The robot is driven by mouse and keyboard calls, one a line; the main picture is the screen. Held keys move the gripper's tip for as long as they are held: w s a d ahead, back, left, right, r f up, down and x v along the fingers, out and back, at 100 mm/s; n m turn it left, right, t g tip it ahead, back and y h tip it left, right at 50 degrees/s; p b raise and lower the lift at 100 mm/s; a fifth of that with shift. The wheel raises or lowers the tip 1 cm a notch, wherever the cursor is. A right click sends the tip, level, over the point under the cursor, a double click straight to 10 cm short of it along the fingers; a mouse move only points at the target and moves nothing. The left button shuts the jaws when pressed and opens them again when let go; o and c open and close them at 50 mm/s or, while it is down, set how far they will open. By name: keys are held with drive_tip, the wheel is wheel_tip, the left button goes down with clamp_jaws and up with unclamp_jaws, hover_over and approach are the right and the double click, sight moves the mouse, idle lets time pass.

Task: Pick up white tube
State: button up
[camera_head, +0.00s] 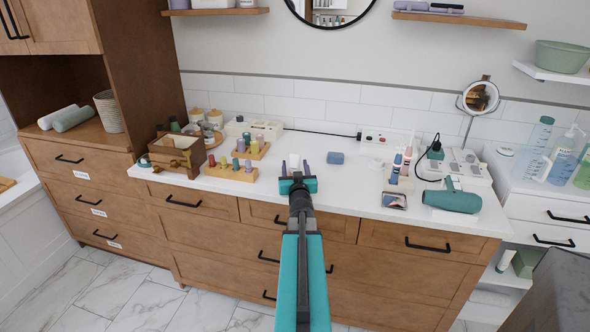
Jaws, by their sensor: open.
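My gripper (296,170) is open over the front part of the white counter, with its two thin fingers pointing towards the wall. A small white upright thing (294,160) shows between and just beyond the fingers. It looks like the white tube, but it is too small to be sure. I cannot tell how far it is from the fingers or whether they touch it. Its lower part is partly hidden by my gripper.
Wooden racks of small bottles (231,171) stand left of my gripper, beside a wooden box (177,155). The counter (345,190) is bare right of my gripper.

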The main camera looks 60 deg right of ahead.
drive_tip(key=c, duration=1.2)
drive_tip(key=shift+c, duration=0.2)
drive_tip(key=shift+w+a+r, duration=0.1)
drive_tip(key=shift+p, duration=0.3)
